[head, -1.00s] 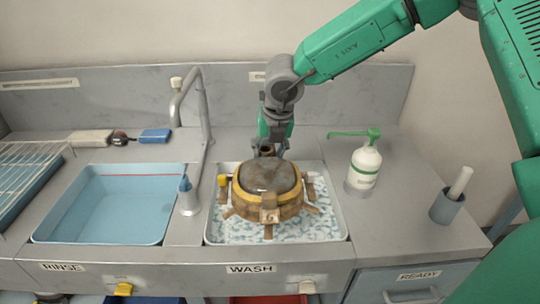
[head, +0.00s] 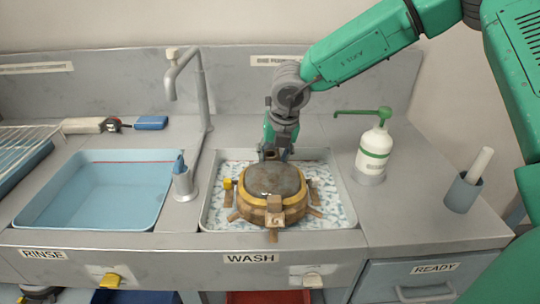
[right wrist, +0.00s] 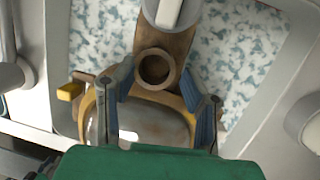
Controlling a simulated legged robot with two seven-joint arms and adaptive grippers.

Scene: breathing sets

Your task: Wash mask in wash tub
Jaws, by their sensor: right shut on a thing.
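The mask (head: 273,192) is a brown and yellow face mask with a dark, dull lens and several straps. It is in or just above the wash tub (head: 345,218), lens up; I cannot tell whether it touches the bottom. My right gripper (head: 274,152) is shut on the mask's far edge. In the right wrist view, its fingers (right wrist: 160,112) lie either side of the mask's round port (right wrist: 155,67), with the lens (right wrist: 150,128) partly hidden by my gripper. The tub's inside shows white and blue foamy patches (right wrist: 255,45). My left gripper is not in view.
The rinse tub (head: 95,200) with blue water is at left, with a tap (head: 205,100) between the tubs. A pump bottle (head: 374,150) and a grey cup with a white stick (head: 465,190) stand at right. A wire rack (head: 25,150) is far left.

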